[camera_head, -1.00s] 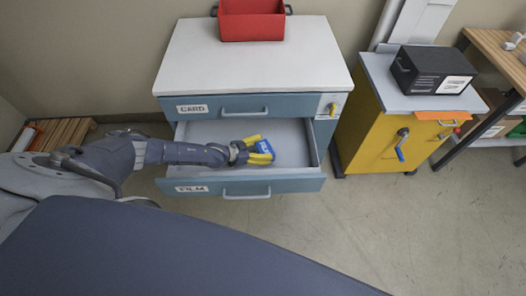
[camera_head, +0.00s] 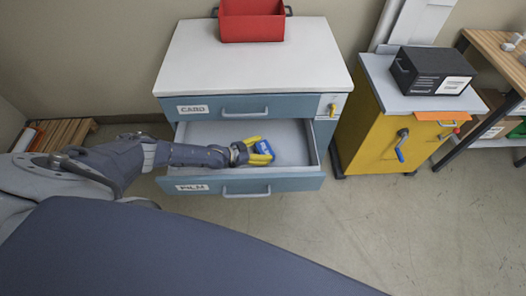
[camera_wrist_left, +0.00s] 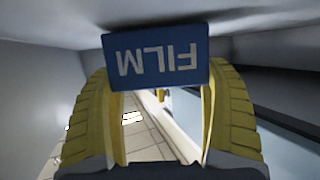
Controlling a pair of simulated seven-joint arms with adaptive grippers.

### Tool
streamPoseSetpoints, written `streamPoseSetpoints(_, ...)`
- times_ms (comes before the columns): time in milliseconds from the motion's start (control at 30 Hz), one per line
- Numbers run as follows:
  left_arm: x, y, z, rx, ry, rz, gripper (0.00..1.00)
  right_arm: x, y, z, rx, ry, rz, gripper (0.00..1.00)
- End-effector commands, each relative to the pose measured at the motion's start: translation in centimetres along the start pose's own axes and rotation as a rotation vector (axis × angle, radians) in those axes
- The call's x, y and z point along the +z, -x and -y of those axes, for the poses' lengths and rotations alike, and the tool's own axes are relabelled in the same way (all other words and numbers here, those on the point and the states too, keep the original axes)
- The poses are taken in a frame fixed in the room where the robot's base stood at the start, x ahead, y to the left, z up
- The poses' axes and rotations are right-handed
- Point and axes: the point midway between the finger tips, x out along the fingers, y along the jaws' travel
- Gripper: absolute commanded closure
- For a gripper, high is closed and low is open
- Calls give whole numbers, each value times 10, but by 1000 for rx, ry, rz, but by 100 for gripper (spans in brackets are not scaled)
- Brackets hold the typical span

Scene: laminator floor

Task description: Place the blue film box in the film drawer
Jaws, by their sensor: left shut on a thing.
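The blue film box (camera_head: 264,148) is between the yellow fingers of my left gripper (camera_head: 259,151), which is shut on it. The box and gripper are inside the open film drawer (camera_head: 297,179), the lower one with the FILM label. In the left wrist view the box (camera_wrist_left: 156,57) shows its FILM lettering upside down, with a finger of the left gripper (camera_wrist_left: 158,100) on each side. I cannot tell whether the box touches the drawer floor. My right gripper is not in view.
The shut card drawer (camera_head: 290,105) is just above the open one. A red bin (camera_head: 252,27) stands on the white cabinet top (camera_head: 185,70). A yellow machine (camera_head: 365,140) with a black box (camera_head: 418,70) stands to the right. The floor in front is clear.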

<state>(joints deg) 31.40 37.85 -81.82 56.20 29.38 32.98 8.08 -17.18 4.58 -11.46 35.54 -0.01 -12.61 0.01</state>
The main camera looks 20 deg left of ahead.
Motion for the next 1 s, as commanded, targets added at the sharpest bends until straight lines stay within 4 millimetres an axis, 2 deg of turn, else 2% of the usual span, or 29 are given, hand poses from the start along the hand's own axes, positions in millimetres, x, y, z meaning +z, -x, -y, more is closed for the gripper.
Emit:
streamPoseSetpoints(33, 16, 0, -16, 16, 9, 17, 57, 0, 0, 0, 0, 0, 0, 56)
streamPoseSetpoints(167, 18, 0, -18, 19, 9, 18, 57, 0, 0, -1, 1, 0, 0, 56)
streamPoseSetpoints(200, 18, 0, -18, 20, 9, 19, 14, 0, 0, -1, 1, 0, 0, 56)
streamPoseSetpoints(333, 18, 0, -18, 19, 9, 19, 0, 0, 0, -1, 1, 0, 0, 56)
streamPoseSetpoints(633, 16, 1, -17, 19, 9, 19, 0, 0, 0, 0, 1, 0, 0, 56)
streamPoseSetpoints(800, 5, 4, -18, 20, 9, 17, 0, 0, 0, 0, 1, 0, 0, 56)
streamPoseSetpoints(1000, 5, 38, -14, 16, 10, 16, 0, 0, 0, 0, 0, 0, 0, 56)
